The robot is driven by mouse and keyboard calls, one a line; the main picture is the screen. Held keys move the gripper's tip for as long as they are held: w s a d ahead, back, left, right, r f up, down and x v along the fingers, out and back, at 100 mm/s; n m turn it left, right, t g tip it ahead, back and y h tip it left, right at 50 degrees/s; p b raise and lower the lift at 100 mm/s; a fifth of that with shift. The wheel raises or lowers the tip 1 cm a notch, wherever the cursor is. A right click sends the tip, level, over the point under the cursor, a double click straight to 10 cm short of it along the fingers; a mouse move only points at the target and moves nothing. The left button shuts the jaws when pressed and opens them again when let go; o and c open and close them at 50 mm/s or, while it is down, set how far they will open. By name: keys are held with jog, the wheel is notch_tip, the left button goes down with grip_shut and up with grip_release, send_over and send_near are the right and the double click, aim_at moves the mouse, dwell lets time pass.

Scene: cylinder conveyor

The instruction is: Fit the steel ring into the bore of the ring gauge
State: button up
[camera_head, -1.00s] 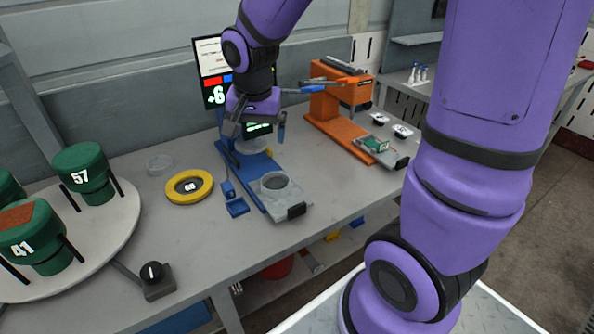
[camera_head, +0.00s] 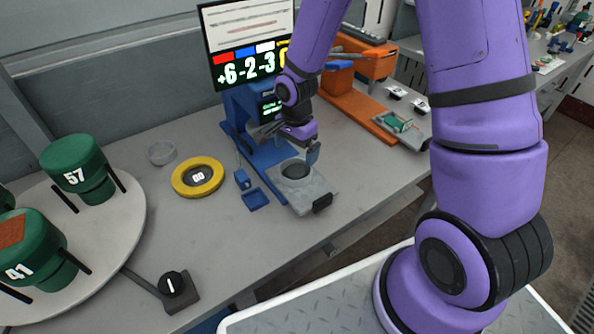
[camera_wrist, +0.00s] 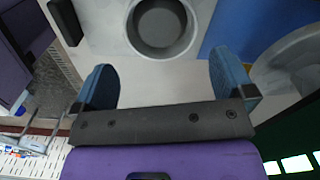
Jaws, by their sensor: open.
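My gripper (camera_head: 290,146) is open, with two blue-tipped fingers, above and behind a grey plate at the front of a blue stand. On the plate is a round steel-grey ring (camera_head: 297,168) around a darker round recess. In the wrist view the ring (camera_wrist: 190,25) lies beyond my open gripper (camera_wrist: 162,62), with nothing between the fingers. I cannot tell whether this ring is loose or part of the plate. A yellow ring (camera_head: 212,186) with a dark marked centre lies flat on the bench, left of the stand; it may be the ring gauge.
The blue stand (camera_head: 243,115) has a screen (camera_head: 245,45) behind it. A small blue tray (camera_head: 256,199) and a clear dish (camera_head: 161,152) are nearby. An orange stand (camera_head: 352,110) is right.

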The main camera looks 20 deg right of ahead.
aim_at(295, 170)
jog(key=shift+a+f, duration=0.1)
jog(key=shift+f, duration=3.25)
jog(key=c, duration=0.7)
jog(key=shift+r, duration=0.15)
